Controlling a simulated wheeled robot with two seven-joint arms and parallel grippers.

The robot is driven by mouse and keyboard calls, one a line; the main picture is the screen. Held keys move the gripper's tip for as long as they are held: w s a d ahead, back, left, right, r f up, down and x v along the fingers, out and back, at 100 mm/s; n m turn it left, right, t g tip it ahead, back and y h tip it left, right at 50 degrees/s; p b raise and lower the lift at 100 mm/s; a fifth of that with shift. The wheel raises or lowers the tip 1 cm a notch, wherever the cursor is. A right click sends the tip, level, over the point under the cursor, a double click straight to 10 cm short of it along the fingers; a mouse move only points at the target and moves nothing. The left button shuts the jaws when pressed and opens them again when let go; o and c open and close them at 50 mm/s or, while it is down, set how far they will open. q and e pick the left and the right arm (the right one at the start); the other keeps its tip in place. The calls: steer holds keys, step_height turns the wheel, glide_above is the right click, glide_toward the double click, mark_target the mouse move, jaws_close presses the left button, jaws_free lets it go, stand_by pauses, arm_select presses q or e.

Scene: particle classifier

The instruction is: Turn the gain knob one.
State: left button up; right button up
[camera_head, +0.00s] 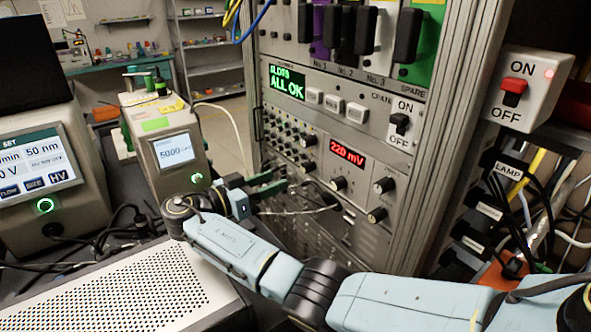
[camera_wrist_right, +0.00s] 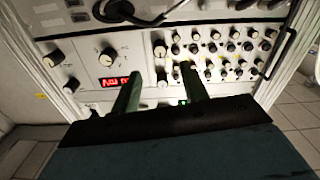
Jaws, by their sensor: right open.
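The instrument rack (camera_head: 352,140) has a panel with a red display reading 220 mV (camera_head: 347,154); it also shows upside down in the right wrist view (camera_wrist_right: 114,82). Dark knobs sit around it: one below (camera_head: 338,183), two to its right (camera_head: 384,185), (camera_head: 377,215), and two to its left (camera_head: 308,140), (camera_head: 308,167). I cannot read which is gain knob one. My right gripper (camera_head: 277,187) is in front of the panel's left side. In the right wrist view its green fingers (camera_wrist_right: 161,72) are open, with a pale-bodied knob (camera_wrist_right: 162,81) seen between them. Contact is not visible.
Rows of small knobs (camera_head: 287,135) lie left of the display panel. A cable loops near my gripper. Above are a green ALL OK screen (camera_head: 287,82) and switches. A box with a 5000 screen (camera_head: 172,150) and a perforated metal case (camera_head: 125,292) stand at left.

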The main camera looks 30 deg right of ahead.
mark_target(303, 169)
steer(key=d, duration=0.4)
steer(key=d+p, duration=0.1)
steer(key=d, duration=0.1)
steer(key=shift+w, duration=0.25)
steer(key=shift+d, duration=0.6)
arm_select(q)
steer(key=shift+s+d+r, duration=0.1)
steer(key=shift+d+r, duration=0.05)
steer(key=shift+r, duration=0.5)
arm_select(e)
jaws_close()
